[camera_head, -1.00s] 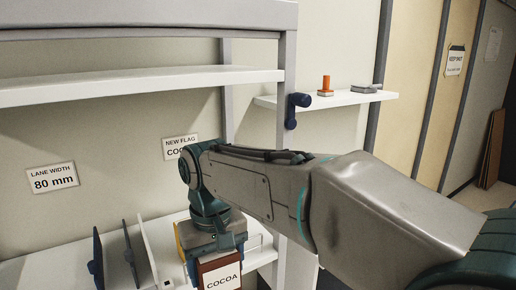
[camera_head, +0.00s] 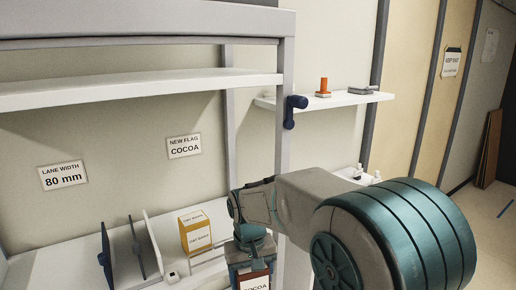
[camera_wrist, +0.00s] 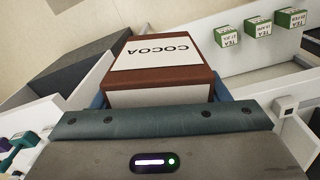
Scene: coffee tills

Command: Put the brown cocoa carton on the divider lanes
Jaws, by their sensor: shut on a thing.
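My gripper (camera_head: 251,266) is shut on the brown cocoa carton (camera_head: 256,283), whose white COCOA label faces out. The carton also fills the middle of the wrist view (camera_wrist: 178,82), with blue finger parts at its sides; the label reads upside down there. In the head view the carton is at the bottom edge, partly cut off, right of the lanes. The lanes show a blue divider (camera_head: 106,258), a thin dark divider (camera_head: 138,249) and a white divider (camera_head: 154,244) standing on the lower white shelf (camera_head: 60,262).
A yellow-and-white oat carton (camera_head: 196,233) stands right of the white divider. An upper shelf (camera_head: 130,92) overhangs. Green tea boxes (camera_wrist: 257,26) show in the wrist view.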

